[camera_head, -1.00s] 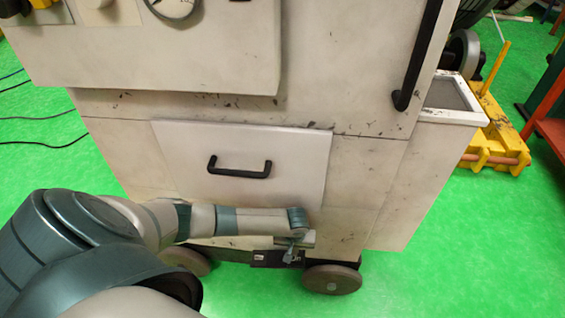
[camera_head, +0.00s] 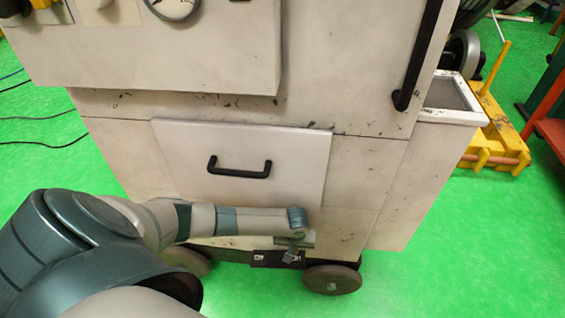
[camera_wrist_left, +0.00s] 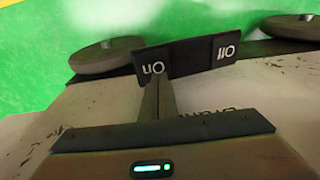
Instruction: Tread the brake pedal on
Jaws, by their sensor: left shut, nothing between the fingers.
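The brake pedal (camera_head: 265,259) is a dark bar low at the front of the machine, between two wheels. In the left wrist view the pedal (camera_wrist_left: 190,58) appears upside down, with a white "ON" mark on its left part and an "OFF"-like mark on its right part. My left gripper (camera_head: 290,257) is shut and empty, pointing down at the pedal's right part in the head view. In the wrist view the left gripper (camera_wrist_left: 157,82) overlaps the lower edge of the ON part. Whether it touches the pedal I cannot tell. My right gripper is not in view.
The pale machine cabinet has a panel with a black handle (camera_head: 240,168) above my left forearm. A wheel (camera_head: 332,279) stands right of the pedal. A pale bin (camera_head: 430,180) and yellow equipment (camera_head: 500,140) are at the right. Green floor is free in front.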

